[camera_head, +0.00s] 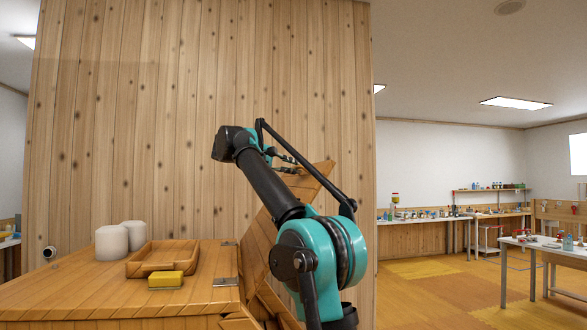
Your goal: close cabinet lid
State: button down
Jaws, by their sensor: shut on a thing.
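The wooden cabinet (60,290) stands at the lower left. Its lid (312,186) is a wooden panel at the right side of the top. It is open and stands tilted, with its upper edge leaning to the right. Dark metal hinges (225,282) show on the cabinet top near it. My gripper (292,166) is at the upper part of the lid and is shut on it. My teal and black arm hides much of the lid and the opening below it. The fingertips are small and partly covered, so the exact grip is hard to see.
On the cabinet top are two white cylinders (112,242), a shallow wooden tray (150,262) and a yellow block (165,282). A plank wall (180,130) rises close behind. Open floor (425,268) lies to the right, with a table (540,244) and workbenches farther off.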

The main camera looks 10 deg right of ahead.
jog(key=shift+d+f, duration=0.25)
jog(key=shift+d, duration=0.25)
jog(key=d+f+m+g+y, duration=0.1)
jog(key=d+f+y, duration=0.4)
jog(key=d+f, duration=0.75)
jog(key=d+f+m+y, duration=0.2)
jog(key=d+f+y, duration=0.3)
jog(key=d+f, duration=0.75)
jog(key=a+f+y, duration=0.2)
jog(key=f+y, duration=0.1)
jog(key=f, duration=0.8)
jog(key=a+f+y, duration=0.2)
jog(key=a+f, duration=0.1)
jog(key=f, duration=0.9)
jog(key=a+f+m+y, duration=0.1)
jog(key=a+f+y, duration=0.2)
jog(key=f, duration=0.6)
jog(key=a+f+m+y, duration=0.1)
jog(key=a+f+y, duration=0.1)
jog(key=a+f, duration=0.6)
jog(key=shift+a+f+g+y, duration=0.3)
jog(key=shift+f+y, duration=0.1)
jog(key=shift+f, duration=0.3)
jog(key=c, duration=1.5)
grip_release()
jog(key=shift+c, duration=0.2)
